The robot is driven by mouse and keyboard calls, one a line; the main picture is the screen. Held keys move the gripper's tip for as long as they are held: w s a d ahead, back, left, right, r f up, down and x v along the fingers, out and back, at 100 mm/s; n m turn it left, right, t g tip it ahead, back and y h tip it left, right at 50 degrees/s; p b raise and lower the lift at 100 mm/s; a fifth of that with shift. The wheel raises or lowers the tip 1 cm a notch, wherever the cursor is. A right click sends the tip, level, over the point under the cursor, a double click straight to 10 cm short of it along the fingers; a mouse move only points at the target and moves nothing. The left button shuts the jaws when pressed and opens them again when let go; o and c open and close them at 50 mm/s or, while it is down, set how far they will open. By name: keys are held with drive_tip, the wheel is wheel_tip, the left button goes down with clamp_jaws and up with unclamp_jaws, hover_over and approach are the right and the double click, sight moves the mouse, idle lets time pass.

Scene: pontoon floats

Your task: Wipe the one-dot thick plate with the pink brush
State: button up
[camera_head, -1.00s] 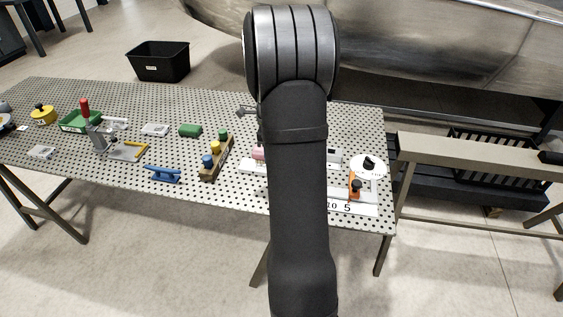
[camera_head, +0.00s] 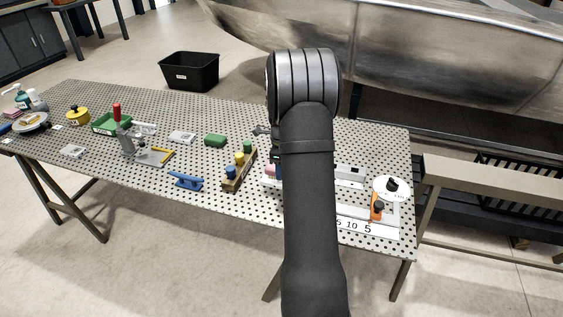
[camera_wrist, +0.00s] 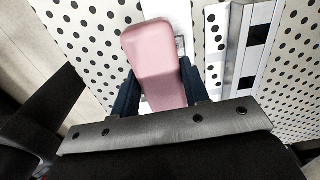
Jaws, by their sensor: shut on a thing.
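My gripper (camera_wrist: 158,76) is shut on a pink block-shaped body, the pink brush (camera_wrist: 158,50), held between its two dark blue fingers in the wrist view. Any bristles are hidden. A white plate (camera_wrist: 168,10) with a small grey label lies under or just beyond the brush; I cannot tell whether they touch. In the head view a bit of pink (camera_head: 269,170) shows at the left edge of my arm, by a white plate edge (camera_head: 267,183). No dot marks on a plate can be made out, so the one-dot plate cannot be identified.
A slotted metal rail (camera_wrist: 238,45) runs right of the brush. A white disc (camera_head: 380,184) stands at right.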

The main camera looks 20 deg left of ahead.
wheel_tip(320, 180, down, 3)
drive_tip(key=shift+r, duration=0.1)
drive_tip(key=shift+w+f, duration=0.35)
drive_tip(key=shift+w, duration=0.35)
drive_tip(key=shift+c, duration=0.3)
drive_tip(key=shift+w+r, duration=0.1)
drive_tip(key=shift+w, duration=1.1)
drive_tip(key=shift+s, duration=1.95)
drive_tip(key=shift+r, duration=4.1)
drive_tip(key=shift+f, duration=0.2)
